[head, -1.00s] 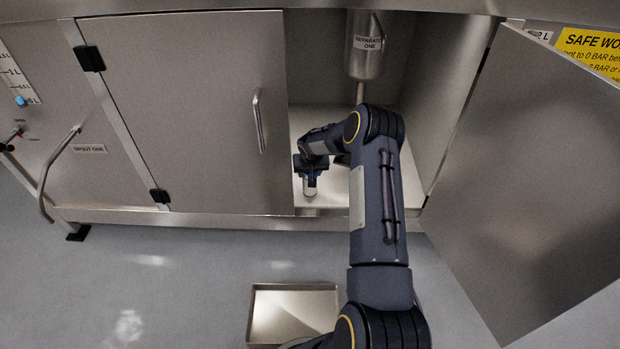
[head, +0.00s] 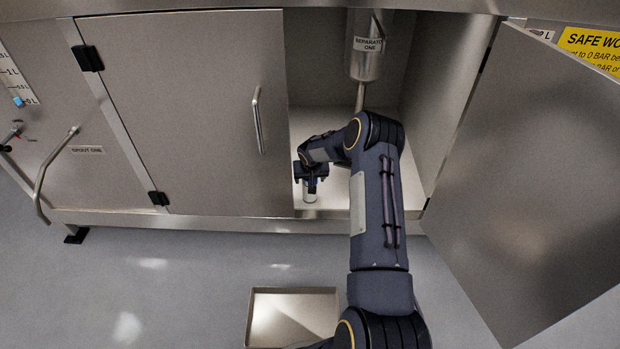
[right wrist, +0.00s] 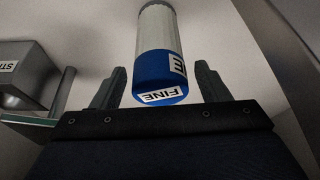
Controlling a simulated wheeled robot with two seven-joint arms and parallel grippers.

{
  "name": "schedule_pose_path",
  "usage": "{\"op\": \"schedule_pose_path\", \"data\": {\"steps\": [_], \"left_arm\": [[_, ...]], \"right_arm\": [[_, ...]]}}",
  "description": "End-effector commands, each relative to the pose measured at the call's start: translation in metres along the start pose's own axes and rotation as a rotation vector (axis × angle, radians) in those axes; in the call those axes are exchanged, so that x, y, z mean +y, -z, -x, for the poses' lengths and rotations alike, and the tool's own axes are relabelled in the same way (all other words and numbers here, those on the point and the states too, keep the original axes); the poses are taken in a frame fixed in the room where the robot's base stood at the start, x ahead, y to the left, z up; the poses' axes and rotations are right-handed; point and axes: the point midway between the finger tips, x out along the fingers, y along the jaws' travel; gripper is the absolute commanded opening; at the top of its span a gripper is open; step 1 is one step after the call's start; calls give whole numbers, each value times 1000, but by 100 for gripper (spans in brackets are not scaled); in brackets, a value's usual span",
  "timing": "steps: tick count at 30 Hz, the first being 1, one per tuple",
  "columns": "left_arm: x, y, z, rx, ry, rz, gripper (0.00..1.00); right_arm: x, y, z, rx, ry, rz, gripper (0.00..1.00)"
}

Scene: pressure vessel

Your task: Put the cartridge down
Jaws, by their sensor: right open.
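The cartridge (head: 310,195) is a small pale cylinder on the floor of the open cabinet, near its front edge. In the right wrist view the cartridge (right wrist: 160,70) has a white body and a blue end marked FINE. My right gripper (head: 311,182) is at the cartridge, its arm reaching into the cabinet. In the right wrist view the two fingers (right wrist: 160,86) stand apart, one on each side of the blue end, with gaps showing on both sides. My left gripper is not in view.
The separator (head: 366,55) hangs in the cabinet above and right of my gripper. The open door (head: 530,180) stands at the right; a closed door (head: 195,120) is at the left. An empty metal tray (head: 293,315) lies on the floor in front.

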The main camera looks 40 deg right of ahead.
Motion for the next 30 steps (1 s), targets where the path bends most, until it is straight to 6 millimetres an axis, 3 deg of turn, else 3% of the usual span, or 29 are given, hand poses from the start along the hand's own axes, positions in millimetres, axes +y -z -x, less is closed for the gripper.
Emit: {"op": "schedule_pose_path", "data": {"steps": [18, 30], "left_arm": [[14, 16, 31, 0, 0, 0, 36], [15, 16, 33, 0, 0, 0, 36]], "right_arm": [[0, 2, 111, 1, 0, -1, 69], [0, 1, 122, 0, 0, 0, 69]]}}
